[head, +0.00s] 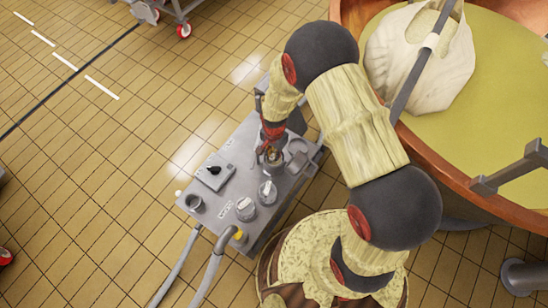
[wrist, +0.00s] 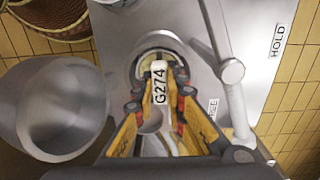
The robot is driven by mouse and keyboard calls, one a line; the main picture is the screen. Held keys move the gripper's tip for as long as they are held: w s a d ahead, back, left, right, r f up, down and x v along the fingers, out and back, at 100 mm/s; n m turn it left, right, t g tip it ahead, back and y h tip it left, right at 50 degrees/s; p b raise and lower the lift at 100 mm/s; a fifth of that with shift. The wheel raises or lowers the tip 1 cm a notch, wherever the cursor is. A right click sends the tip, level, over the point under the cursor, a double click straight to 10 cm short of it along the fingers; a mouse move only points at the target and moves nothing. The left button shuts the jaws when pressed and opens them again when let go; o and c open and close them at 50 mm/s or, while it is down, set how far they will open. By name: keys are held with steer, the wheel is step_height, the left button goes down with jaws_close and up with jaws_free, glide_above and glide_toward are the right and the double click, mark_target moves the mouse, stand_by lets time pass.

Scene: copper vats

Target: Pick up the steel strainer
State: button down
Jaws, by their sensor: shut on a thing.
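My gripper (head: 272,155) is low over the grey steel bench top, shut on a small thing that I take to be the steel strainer. In the wrist view, the yellow-padded fingers of my gripper (wrist: 158,100) close around it from both sides. A white tag reading G274 shows on the strainer (wrist: 159,80), and a round pale rim shows behind the tag. The fingers hide much of its body, and I cannot tell whether it is clear of the bench.
A wide metal cup (wrist: 60,105) stands left of my fingers. A copper vat (head: 440,155) stands at the right.

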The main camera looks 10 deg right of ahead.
step_height(320, 180, up, 18)
steer(key=p, duration=0.6)
steer(key=shift+p, duration=0.3)
step_height(320, 180, up, 10)
steer(key=p, duration=0.7)
steer(key=shift+r+p, duration=0.25)
steer(key=shift+p, duration=0.1)
stand_by(1.1)
stand_by(0.4)
